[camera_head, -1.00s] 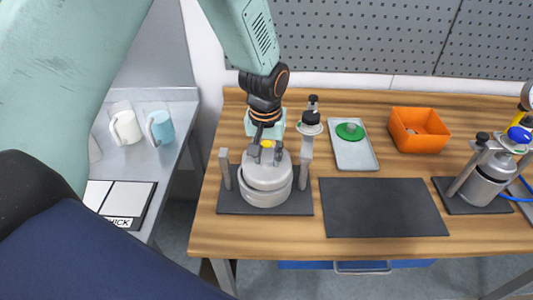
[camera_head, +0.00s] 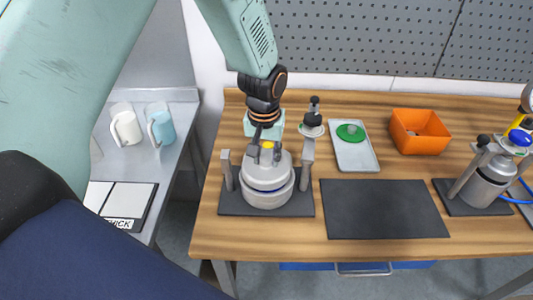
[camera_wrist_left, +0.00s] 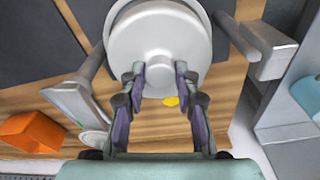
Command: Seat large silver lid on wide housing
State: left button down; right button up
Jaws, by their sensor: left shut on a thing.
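The large silver lid (camera_head: 267,173) is a pale grey stepped dome with a central knob. My left gripper (camera_head: 265,157) is shut on the knob from above. In the left wrist view the lid (camera_wrist_left: 160,38) lies beyond the fingers of the left gripper (camera_wrist_left: 160,78), which flank the knob. The wide housing (camera_head: 267,201) is a grey round body directly under the lid. A blue band shows between lid and housing at the front, so the lid is slightly above the housing rim there. The rest of the rim is hidden. My right gripper is not in view.
Two grey posts, left (camera_head: 226,171) and right (camera_head: 308,160), flank the housing on a dark mat (camera_head: 235,205). A bare dark mat (camera_head: 385,209), a tray (camera_head: 353,154) with a green lid and an orange bin (camera_head: 419,131) are to the right.

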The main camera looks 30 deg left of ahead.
pick_arm(q)
jog(key=shift+d+f, duration=0.1)
jog(key=shift+f, duration=0.05)
jog(key=shift+w+f, duration=0.15)
jog(key=shift+f, duration=0.15)
jog(key=shift+r, duration=0.1)
dwell(0.5)
jog(key=shift+s, duration=0.2)
jog(key=shift+f, duration=0.25)
dwell(0.3)
jog(key=shift+d+p, duration=0.1)
jog(key=shift+p, duration=0.4)
dwell(0.6)
